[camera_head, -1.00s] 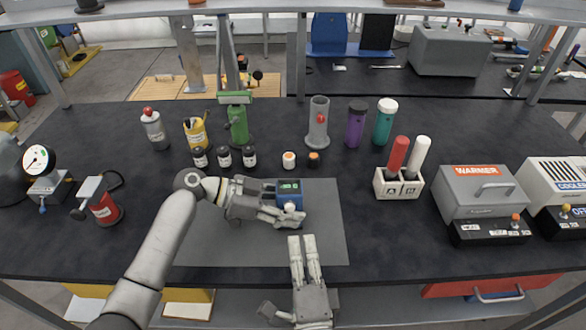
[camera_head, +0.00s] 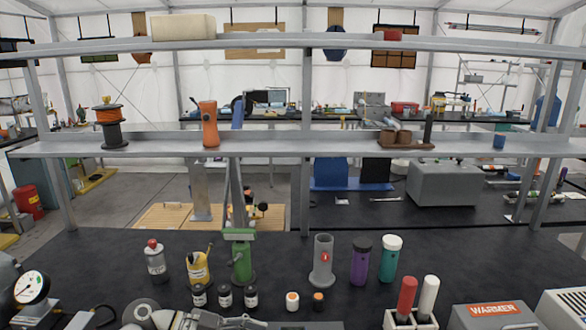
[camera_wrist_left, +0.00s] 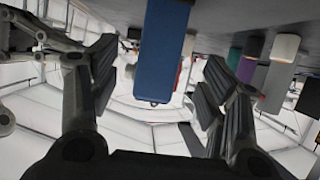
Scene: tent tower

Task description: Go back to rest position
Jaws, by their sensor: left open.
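My left gripper (camera_head: 225,321) shows only partly at the bottom edge of the head view. In the left wrist view the left gripper (camera_wrist_left: 160,88) is open, with its two dark fingers wide apart. A blue box (camera_wrist_left: 165,50) stands in the gap between the fingers in that picture, with a clear space to either side. The wrist picture is upside down, with the table along its top. Most of the box is below the edge of the head view. My right gripper does not show in the head view.
On the dark table (camera_head: 110,255) stand a green holder (camera_head: 241,262), a grey cylinder (camera_head: 322,262), a purple bottle (camera_head: 361,262), a teal bottle (camera_head: 390,260) and several small jars. A rack with red and white tubes (camera_head: 407,297) and the warmer (camera_head: 493,315) are at right. A shelf (camera_head: 270,146) spans above.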

